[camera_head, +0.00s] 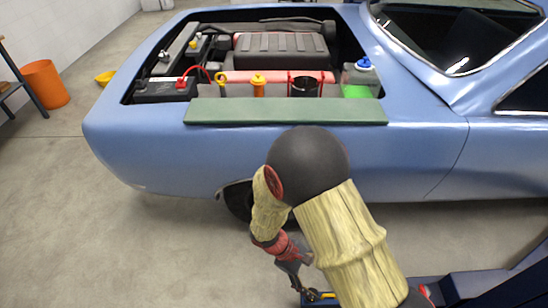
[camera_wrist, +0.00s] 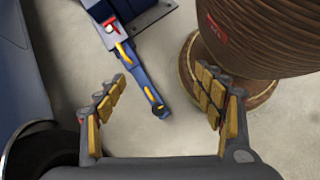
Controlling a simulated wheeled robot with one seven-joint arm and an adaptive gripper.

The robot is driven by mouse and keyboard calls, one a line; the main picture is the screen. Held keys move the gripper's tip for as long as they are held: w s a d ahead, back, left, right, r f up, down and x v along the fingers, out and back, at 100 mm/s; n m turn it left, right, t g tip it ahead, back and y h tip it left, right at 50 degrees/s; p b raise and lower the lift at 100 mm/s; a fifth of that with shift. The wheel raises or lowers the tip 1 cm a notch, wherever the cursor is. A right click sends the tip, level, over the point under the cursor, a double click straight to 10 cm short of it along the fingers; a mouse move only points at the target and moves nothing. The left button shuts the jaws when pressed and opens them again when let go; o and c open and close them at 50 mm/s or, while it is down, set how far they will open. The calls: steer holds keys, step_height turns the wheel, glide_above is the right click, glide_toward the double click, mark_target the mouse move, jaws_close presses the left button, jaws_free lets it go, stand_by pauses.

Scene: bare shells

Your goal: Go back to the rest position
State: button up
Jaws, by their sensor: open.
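My gripper (camera_wrist: 164,98) is open in the wrist view. In the head view my arm bends down in front of the car, and my gripper (camera_head: 294,275) hangs low, beside the car's front wheel and above the floor. Nothing is held. The fingertips are small and partly hidden in the head view.
A blue car (camera_head: 420,150) with an open engine bay fills the back. A green mat (camera_head: 285,111) lies on its fender. A blue floor jack (camera_wrist: 145,85) is below my gripper. An orange bin (camera_head: 45,84) stands left. The floor at left is clear.

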steer(key=s+d+r+m+t+y, duration=0.1)
steer(key=r+m+t+y, duration=0.1)
steer(key=r, duration=1.1)
steer(key=s+d+r+m+t+y+p, duration=0.1)
steer(key=r+m, duration=0.4)
steer(key=r, duration=0.8)
steer(key=s+d+r+m+t+y+p, duration=0.1)
steer(key=s+d+r+m+t+y, duration=0.1)
steer(key=r, duration=1.2)
steer(key=d+m+t+y, duration=0.1)
steer(key=m+t+y, duration=0.1)
steer(key=t, duration=0.1)
steer(key=shift+s+d+y, duration=0.25)
steer(key=shift+s+y, duration=0.05)
steer(key=shift+s, duration=0.05)
